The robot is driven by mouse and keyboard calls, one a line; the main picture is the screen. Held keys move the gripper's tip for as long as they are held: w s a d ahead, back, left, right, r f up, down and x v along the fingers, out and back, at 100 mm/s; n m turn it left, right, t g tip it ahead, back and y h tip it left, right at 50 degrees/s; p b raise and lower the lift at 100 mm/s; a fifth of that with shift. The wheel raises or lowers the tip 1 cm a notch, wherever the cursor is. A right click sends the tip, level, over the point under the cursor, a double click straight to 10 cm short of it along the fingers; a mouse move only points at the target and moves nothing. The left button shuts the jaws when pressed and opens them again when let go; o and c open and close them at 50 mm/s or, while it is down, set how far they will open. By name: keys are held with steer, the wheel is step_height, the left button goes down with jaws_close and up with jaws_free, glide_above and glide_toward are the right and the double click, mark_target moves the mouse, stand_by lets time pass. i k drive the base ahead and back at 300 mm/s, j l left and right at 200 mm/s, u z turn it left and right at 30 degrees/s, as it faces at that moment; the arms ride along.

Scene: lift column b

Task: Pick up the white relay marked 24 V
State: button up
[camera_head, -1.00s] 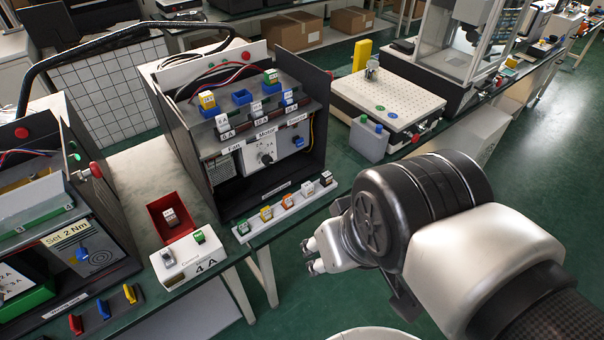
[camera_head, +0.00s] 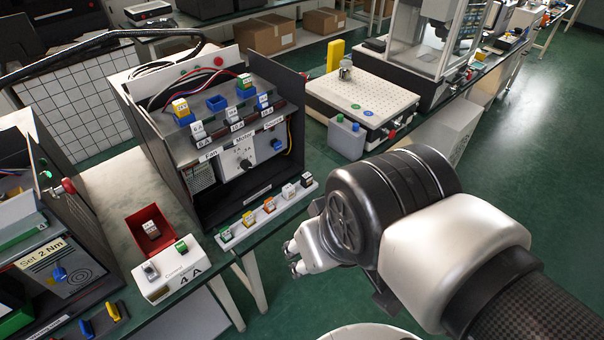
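A pale strip (camera_head: 238,228) at the front edge of the bench holds a row of small relays. They include a green one (camera_head: 226,234), an orange one (camera_head: 269,205), a white one (camera_head: 289,192) and a dark one (camera_head: 307,180). The markings on these relays are too small to read, so I cannot tell which is 24 V. My gripper (camera_head: 293,259) is over the aisle in front of the bench, right of and below the strip in the picture. Its small fingertips appear apart, with nothing between them. It touches no relay.
Behind the strip stands a dark open cabinet (camera_head: 290,80) with more relays on its shelf. A red bin (camera_head: 133,223) with one relay (camera_head: 151,229) and a white control box (camera_head: 160,288) stand to the left. A perforated plate (camera_head: 365,95) is at right. The green floor (camera_head: 530,140) is clear.

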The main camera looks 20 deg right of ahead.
mark_target(288, 191)
steer(key=i+l, duration=0.45)
steer(key=l, duration=0.25)
steer(key=i+l+u, duration=0.1)
steer(key=i+l, duration=0.35)
steer(key=l, duration=0.25)
steer(key=i+l, duration=0.2)
steer(key=l, duration=0.2)
